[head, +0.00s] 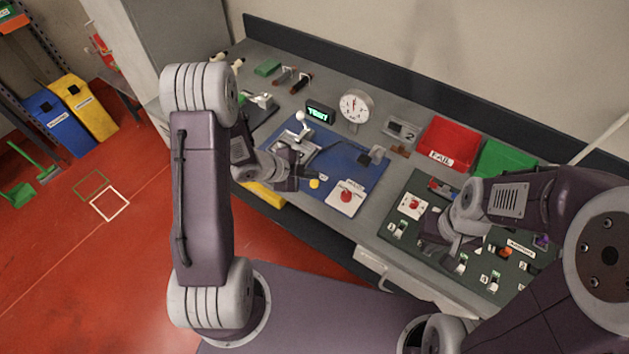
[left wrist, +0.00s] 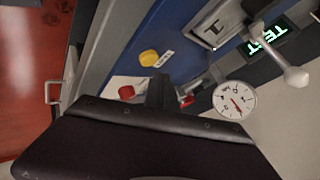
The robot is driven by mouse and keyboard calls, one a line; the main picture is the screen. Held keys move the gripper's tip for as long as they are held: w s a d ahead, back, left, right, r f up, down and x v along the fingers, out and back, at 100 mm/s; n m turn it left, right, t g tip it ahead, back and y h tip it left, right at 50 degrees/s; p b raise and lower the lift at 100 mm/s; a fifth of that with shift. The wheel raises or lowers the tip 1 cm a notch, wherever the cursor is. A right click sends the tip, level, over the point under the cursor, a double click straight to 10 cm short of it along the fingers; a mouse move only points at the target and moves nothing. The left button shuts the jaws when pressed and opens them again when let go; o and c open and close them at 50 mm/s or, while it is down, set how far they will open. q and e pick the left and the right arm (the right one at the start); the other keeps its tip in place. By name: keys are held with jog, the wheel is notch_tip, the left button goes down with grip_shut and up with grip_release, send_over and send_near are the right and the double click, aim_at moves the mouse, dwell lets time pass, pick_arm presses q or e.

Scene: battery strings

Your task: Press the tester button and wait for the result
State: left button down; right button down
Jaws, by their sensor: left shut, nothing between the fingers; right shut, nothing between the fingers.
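The tester stands on a blue mat (head: 352,192), with a silver fixture and a white-knobbed lever (head: 300,117). A yellow button (head: 314,184) is at the mat's front; it also shows in the left wrist view (left wrist: 149,58). A red button (head: 346,196) sits on a white plate to its right. The display (head: 320,114) glows green and reads TEST, also in the left wrist view (left wrist: 268,38). My left gripper (head: 305,172) is shut and empty beside the yellow button; I cannot tell if they touch. My right gripper (head: 445,240) is shut and empty above the dark green mat.
A round dial (head: 355,106) stands behind the blue mat. A red FAIL bin (head: 449,140) and a green bin (head: 505,162) are at the back right. The dark green mat (head: 398,226) holds several small parts and a red button. Tools lie at the back left.

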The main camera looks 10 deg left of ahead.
pick_arm(q)
jog(key=shift+r+p, duration=1.95)
jog(key=shift+r, duration=0.45)
jog(key=shift+f, duration=0.1)
jog(key=w+d+r+m+t+b, duration=0.1)
jog(key=w+d+r+t+b, duration=0.15)
jog(key=r, duration=0.55)
notch_tip(320, 180, up, 2)
jog(key=r+n+y, duration=0.1)
jog(key=n+y, duration=0.4)
jog(key=n, duration=0.2)
send_over(312, 184)
jog(key=a, duration=0.2)
jog(key=s+a+f+n+g, duration=0.1)
jog(key=s+f+n+g, duration=0.2)
jog(key=s+n, duration=0.3)
jog(key=s+f+n+g+y, duration=0.1)
jog(key=s+f+n+g, duration=0.2)
jog(key=s, duration=0.8)
jog(key=n+g, duration=0.2)
jog(key=n, duration=0.1)
jog(key=shift+a, duration=0.35)
